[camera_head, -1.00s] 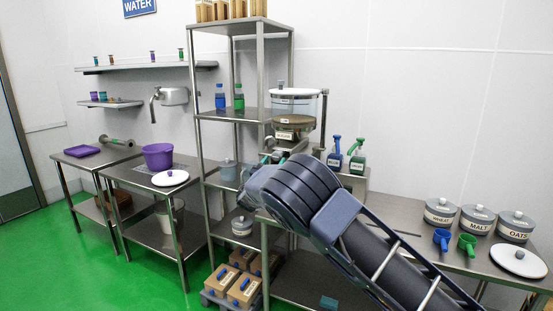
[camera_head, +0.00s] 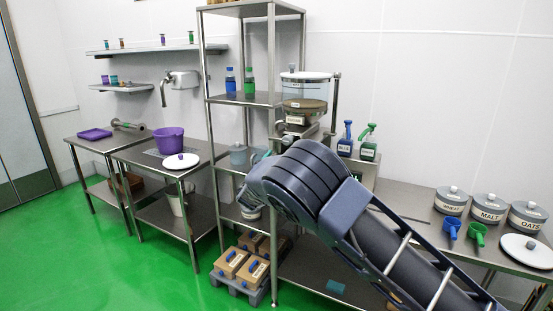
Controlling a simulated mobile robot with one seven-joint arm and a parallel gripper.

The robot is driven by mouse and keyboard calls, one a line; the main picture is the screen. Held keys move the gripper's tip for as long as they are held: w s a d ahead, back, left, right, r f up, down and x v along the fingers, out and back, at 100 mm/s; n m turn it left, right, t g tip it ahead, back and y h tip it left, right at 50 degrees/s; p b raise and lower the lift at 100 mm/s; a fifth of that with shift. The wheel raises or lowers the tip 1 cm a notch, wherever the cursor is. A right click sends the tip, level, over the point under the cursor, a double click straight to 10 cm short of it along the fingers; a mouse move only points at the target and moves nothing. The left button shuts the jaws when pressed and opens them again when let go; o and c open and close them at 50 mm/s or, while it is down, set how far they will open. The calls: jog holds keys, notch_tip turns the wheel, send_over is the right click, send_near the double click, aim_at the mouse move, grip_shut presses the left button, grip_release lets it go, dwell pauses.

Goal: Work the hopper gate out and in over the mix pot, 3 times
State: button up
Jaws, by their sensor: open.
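The hopper (camera_head: 305,90) is a clear drum with a white lid and brown contents, held on a metal stand at the right of the tall rack. A label (camera_head: 297,120) is on its lower front, too small to read surely. The metal parts below it (camera_head: 312,131) are partly covered by my dark arm, and I cannot make out how far the gate is out. No mix pot shows clearly below the hopper; my arm blocks that spot.
Blue and green spray bottles (camera_head: 368,143) stand right of the hopper. Lidded tubs (camera_head: 488,207) and two scoops (camera_head: 477,235) are on the right table (camera_head: 405,202). A purple bucket (camera_head: 169,140) and white lid (camera_head: 181,161) are on the left table. Boxes on a pallet (camera_head: 241,285) are low in front.

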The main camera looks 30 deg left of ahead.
aim_at(286, 142)
jog(key=shift+s, duration=0.15)
dwell(0.6)
jog(key=x, duration=1)
jog(key=shift+w+r, duration=0.25)
